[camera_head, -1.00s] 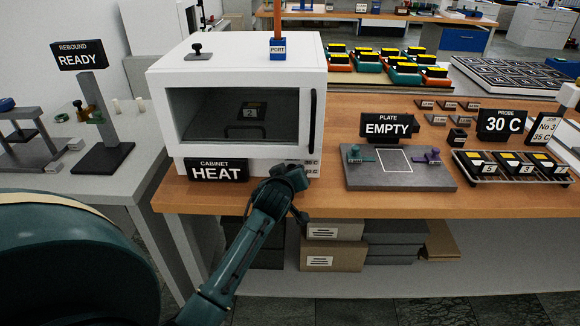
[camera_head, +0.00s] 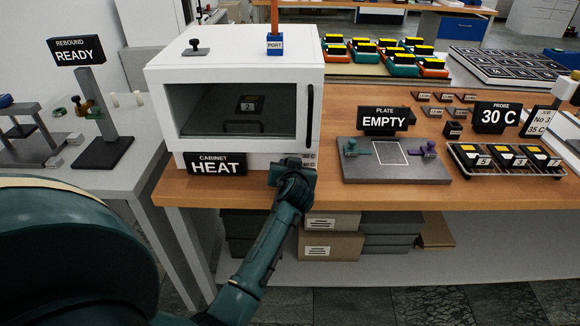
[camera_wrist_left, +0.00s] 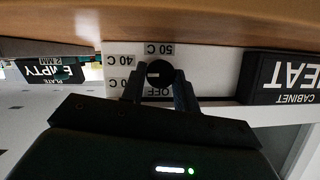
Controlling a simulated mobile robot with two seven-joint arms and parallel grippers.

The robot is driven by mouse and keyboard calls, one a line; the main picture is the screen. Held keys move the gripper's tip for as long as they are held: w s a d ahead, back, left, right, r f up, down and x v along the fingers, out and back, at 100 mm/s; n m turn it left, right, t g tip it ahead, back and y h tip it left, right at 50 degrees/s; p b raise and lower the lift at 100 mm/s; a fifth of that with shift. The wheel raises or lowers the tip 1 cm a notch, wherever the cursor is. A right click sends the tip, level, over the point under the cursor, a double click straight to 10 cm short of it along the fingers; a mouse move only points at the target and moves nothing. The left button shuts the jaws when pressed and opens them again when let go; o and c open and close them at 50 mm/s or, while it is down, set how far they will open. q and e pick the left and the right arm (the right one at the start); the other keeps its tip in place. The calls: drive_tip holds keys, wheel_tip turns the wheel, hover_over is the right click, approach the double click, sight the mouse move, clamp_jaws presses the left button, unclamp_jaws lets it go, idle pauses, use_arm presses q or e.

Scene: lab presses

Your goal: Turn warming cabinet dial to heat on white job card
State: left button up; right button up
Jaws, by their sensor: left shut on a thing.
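The warming cabinet (camera_head: 235,105) is a white box with a glass door, and its sign reads CABINET HEAT (camera_head: 215,164). Its dial (camera_wrist_left: 159,72) is a dark round knob on the lower front panel, seen upside down in the left wrist view. Labels around it read OFF, 40 C and 50 C, with another partly hidden by a finger. My left gripper (camera_wrist_left: 159,95) is shut on the dial, one finger on each side. In the head view my left gripper (camera_head: 294,172) covers the dial. The white job card (camera_head: 541,121) reads No 3, 35 C. My right gripper is not in view.
A dark plate (camera_head: 395,172) with clamps and an EMPTY sign (camera_head: 386,120) lies to the right on the wooden bench. A rack (camera_head: 507,174) of numbered blocks stands beyond it, near the 30 C probe sign (camera_head: 494,117). Boxes (camera_head: 331,245) sit below the bench.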

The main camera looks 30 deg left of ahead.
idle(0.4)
use_arm(q)
drive_tip(key=o, duration=1)
drive_tip(key=shift+c, duration=0.2)
